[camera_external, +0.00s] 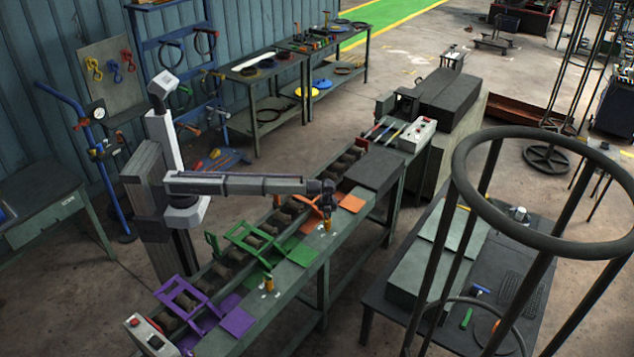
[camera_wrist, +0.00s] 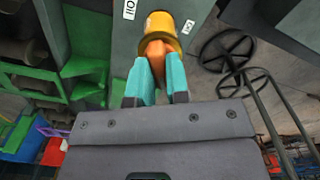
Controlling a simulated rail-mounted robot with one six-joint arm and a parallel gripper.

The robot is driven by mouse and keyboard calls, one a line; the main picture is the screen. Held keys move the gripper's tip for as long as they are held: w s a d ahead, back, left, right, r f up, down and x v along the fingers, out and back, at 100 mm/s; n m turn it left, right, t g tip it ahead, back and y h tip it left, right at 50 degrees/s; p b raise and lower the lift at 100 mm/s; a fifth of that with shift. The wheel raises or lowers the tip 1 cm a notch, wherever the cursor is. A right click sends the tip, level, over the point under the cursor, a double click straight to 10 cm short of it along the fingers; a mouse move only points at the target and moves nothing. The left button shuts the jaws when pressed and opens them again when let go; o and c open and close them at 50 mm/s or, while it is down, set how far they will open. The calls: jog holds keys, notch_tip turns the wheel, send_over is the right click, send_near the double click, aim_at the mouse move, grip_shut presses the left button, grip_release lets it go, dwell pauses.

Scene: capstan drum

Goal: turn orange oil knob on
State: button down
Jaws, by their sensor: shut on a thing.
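The orange oil knob (camera_wrist: 156,49) shows in the wrist view as a small orange piece at the mouth of a yellow-brass oil cup (camera_wrist: 162,24). My gripper (camera_wrist: 157,72) has its two teal fingers on either side of the knob, shut on it. Part of the knob is hidden between the fingers. In the external view my gripper (camera_external: 326,203) is low over the bench, right above the yellow cup (camera_external: 326,226), near the orange plate (camera_external: 352,203). The knob itself is too small to make out there. White labels (camera_wrist: 130,9) sit beside the cup.
A green frame (camera_external: 257,239) and a purple frame (camera_external: 183,298) stand along the roller line to the lower left. Another yellow cup (camera_external: 267,284) stands on the bench near the green plate. A dark ring stand (camera_external: 560,235) rises at the right.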

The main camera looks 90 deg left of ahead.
jog(key=m, duration=0.5)
jog(key=shift+m, duration=0.4)
dwell(0.3)
jog(key=c, duration=1.1)
grip_release()
notch_tip(320, 180, up, 11)
jog(key=p, duration=1.1)
jog(key=shift+f, duration=0.1)
